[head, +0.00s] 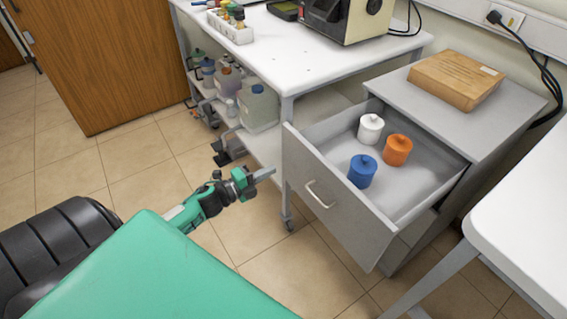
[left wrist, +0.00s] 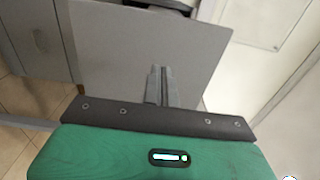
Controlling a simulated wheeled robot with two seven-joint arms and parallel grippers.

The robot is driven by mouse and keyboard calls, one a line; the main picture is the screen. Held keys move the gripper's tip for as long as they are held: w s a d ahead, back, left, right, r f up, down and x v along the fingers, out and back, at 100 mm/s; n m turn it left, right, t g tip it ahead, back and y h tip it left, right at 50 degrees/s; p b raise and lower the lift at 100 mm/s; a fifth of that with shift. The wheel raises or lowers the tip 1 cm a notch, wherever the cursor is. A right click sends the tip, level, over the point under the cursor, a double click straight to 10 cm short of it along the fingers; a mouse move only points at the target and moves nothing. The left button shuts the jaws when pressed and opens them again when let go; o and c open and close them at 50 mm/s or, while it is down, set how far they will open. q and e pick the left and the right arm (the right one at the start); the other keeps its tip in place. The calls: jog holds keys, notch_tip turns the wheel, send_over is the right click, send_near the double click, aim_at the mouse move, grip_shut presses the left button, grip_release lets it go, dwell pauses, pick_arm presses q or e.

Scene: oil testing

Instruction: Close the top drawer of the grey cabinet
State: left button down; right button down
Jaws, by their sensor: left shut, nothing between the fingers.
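The grey cabinet (head: 467,110) stands at the right in the head view. Its top drawer (head: 420,202) is pulled well out. The drawer front (head: 345,212) has a metal handle (head: 320,195). In the left wrist view, the shut fingers (left wrist: 161,86) show against a flat grey panel (left wrist: 120,55). My right gripper is out of view.
A wooden box (head: 457,80) lies on the cabinet top. A white table (head: 300,55) with a lower shelf of bottles (head: 258,105) stands left of the cabinet. Another white table (head: 530,210) is close at the right. The floor before the drawer is clear.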

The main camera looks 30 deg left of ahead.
aim_at(292, 160)
pick_arm(q)
jog(key=x, duration=0.4)
jog(key=shift+r, duration=0.1)
jog(key=shift+x, duration=0.9)
jog(key=shift+w, duration=0.1)
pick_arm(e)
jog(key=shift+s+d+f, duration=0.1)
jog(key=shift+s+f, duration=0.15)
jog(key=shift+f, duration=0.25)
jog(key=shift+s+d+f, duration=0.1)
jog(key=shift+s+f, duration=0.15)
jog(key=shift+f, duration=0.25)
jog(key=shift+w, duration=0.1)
